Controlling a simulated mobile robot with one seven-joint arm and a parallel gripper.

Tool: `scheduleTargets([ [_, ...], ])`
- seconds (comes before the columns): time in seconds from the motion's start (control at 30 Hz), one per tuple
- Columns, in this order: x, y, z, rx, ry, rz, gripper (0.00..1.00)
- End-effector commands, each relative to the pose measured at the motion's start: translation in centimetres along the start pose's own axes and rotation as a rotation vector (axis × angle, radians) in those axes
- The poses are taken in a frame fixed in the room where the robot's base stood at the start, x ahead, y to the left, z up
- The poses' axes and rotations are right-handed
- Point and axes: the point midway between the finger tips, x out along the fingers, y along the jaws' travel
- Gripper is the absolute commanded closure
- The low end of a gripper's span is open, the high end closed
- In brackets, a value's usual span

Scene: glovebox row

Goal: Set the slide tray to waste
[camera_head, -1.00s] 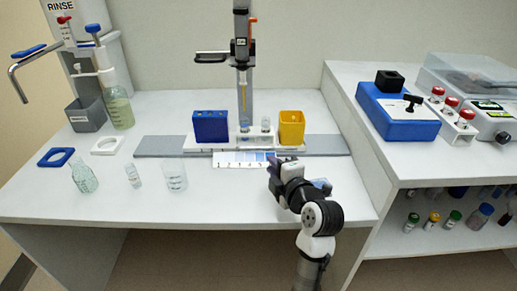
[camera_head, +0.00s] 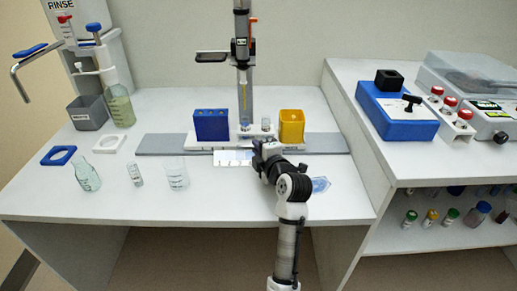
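The white slide tray (camera_head: 205,146) sits on a long grey rail (camera_head: 163,143) at the back of the bench. It carries a blue box (camera_head: 211,125) at its left, a yellow box (camera_head: 291,126) at its right, and small glass vials between them. A clear column on a stand (camera_head: 243,95) rises behind its middle. My gripper (camera_head: 258,149) is at the tray's front edge, between the two boxes. Its fingers are small and partly hidden by my wrist, so I cannot tell whether they are open or touch the tray. A printed strip (camera_head: 230,158) before the tray is partly covered by my arm.
A clear blue item (camera_head: 320,184) lies right of my arm. A flask (camera_head: 87,177), a vial (camera_head: 135,174) and a beaker (camera_head: 177,174) stand at left. A rinse station with a bottle (camera_head: 121,106) is behind them. A higher bench (camera_head: 410,160) stands at right.

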Motion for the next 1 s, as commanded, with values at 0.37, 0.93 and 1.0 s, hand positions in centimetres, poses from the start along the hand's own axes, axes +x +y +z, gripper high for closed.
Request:
scheduleTargets([
  [0.37, 0.0, 0.0, 0.0, 0.0, 0.0, 0.0, 1.0],
  [0.93, 5.0, 0.0, -12.2, -0.001, 0.004, -0.003, 1.0],
  [1.0, 5.4, 0.0, -13.1, 0.0, 0.003, -0.001, 1.0],
])
